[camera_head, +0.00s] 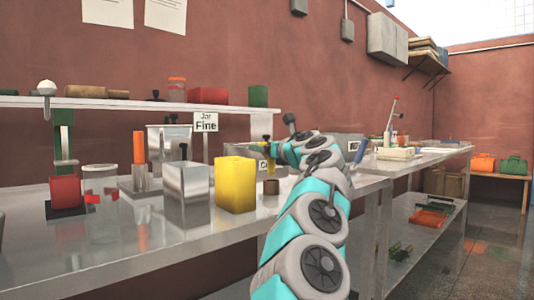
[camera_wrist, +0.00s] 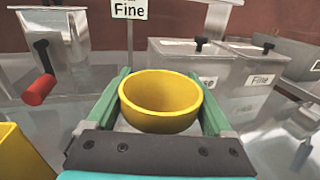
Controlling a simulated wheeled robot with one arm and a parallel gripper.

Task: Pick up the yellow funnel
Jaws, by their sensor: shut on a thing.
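The yellow funnel (camera_wrist: 160,118) shows in the wrist view as a round, open-topped yellow cup with a wide rim. It sits between the two green fingers of my gripper (camera_wrist: 160,80), which are shut on its sides. Its lower end is hidden from that camera.
A yellow square container (camera_head: 236,186) stands left of my gripper, with a metal container (camera_head: 186,192) beside it. A "Fine" sign (camera_head: 206,123) stands behind. Lidded metal bins (camera_wrist: 185,65) stand beyond the funnel. A shelf (camera_head: 140,104) runs along the wall. The bench front is clear.

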